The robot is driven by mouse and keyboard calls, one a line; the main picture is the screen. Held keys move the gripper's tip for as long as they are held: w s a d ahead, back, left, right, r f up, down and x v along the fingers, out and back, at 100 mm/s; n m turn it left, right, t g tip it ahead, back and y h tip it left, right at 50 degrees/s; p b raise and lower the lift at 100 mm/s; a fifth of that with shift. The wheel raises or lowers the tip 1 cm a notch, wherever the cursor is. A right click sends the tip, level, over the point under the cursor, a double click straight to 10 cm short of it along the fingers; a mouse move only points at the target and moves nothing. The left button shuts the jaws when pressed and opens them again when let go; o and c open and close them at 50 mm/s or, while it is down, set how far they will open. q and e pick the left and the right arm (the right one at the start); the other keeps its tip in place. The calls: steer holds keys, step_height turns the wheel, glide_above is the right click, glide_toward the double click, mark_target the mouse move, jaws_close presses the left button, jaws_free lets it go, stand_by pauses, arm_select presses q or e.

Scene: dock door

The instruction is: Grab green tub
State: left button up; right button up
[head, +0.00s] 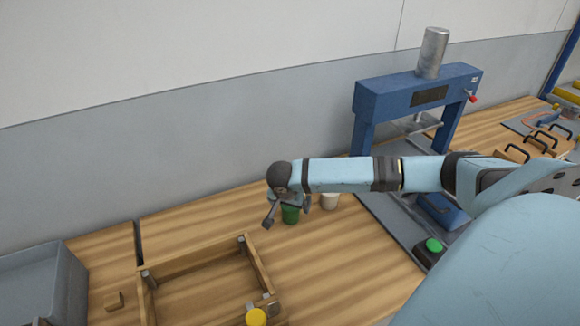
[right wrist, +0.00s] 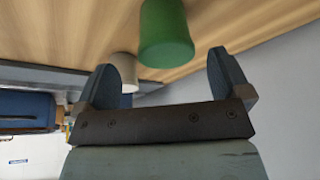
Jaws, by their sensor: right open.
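The green tub (head: 290,216) stands on the wooden bench below my right gripper in the head view, partly hidden by it. My right gripper (head: 287,212) is open, with one finger on each side of the tub in that view. In the right wrist view the green tub (right wrist: 166,35) is just beyond the open fingertips (right wrist: 160,68), roughly between them and apart from them. Nothing is in the jaws. My left gripper is not in view.
A white tub (head: 329,201) stands close right of the green tub, also in the right wrist view (right wrist: 125,72). A wooden frame (head: 205,262) lies to the left, near a grey bin (head: 35,285). A blue press (head: 415,95) stands at right. A grey wall is behind.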

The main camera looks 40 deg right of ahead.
steer(key=x, duration=0.6)
steer(key=shift+w+a+f, duration=0.15)
steer(key=shift+w+f, duration=0.1)
steer(key=shift+w, duration=0.05)
steer(key=shift+c, duration=0.2)
steer(key=c, duration=1)
